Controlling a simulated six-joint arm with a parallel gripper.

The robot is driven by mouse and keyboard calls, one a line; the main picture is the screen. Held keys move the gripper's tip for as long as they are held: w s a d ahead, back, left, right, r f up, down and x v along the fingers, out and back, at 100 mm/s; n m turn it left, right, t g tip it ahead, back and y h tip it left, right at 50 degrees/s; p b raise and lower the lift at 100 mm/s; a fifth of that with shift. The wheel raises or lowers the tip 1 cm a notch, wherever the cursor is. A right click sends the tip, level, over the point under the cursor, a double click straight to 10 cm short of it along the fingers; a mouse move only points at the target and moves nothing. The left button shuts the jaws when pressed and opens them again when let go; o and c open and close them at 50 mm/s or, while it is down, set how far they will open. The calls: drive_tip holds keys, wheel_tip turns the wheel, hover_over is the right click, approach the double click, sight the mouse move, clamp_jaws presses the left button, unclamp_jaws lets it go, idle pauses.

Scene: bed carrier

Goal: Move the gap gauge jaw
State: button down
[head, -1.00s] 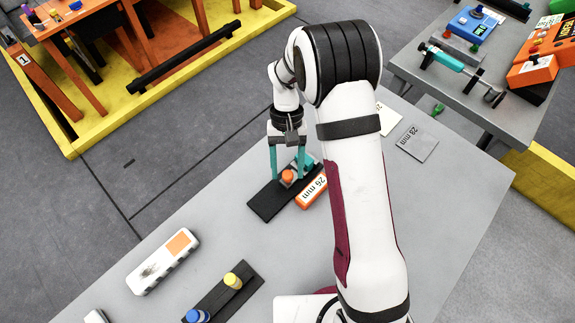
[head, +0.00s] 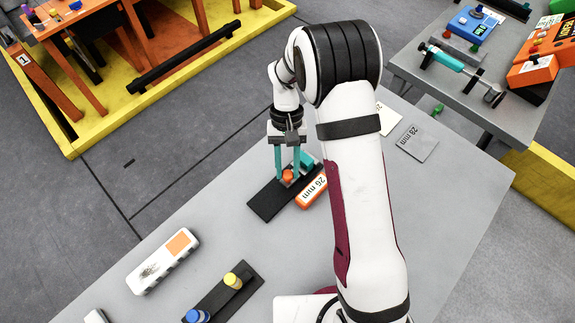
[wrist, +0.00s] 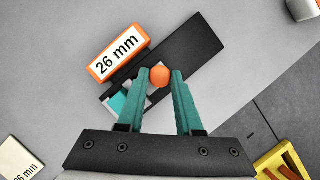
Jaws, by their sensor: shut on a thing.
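The gap gauge is a black bar (head: 266,205) lying on the grey table, with an orange-knobbed jaw (head: 288,175) on it and a teal block (head: 307,160) beside the jaw. My gripper (head: 287,177) points down over the bar, its teal fingers shut on the orange knob. In the wrist view the orange knob (wrist: 159,76) sits between the two fingertips. The teal and light grey end of the gauge (wrist: 119,101) is partly hidden by the left finger. An orange block labelled 26 mm (head: 312,192) lies right alongside the bar.
Another black bar with a yellow knob (head: 232,280) and a blue knob (head: 197,317) lies at the front. A white block with an orange patch (head: 162,262) is to its left. A grey 28 mm plate (head: 416,144) lies behind my arm. The table's middle-left is clear.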

idle(0.6)
drive_tip(key=s+a, duration=0.3)
drive_tip(key=c, duration=0.6)
unclamp_jaws()
drive_tip(key=v, duration=1.5)
drive_tip(key=shift+w+r, duration=0.25)
drive_tip(key=shift+r, duration=0.1)
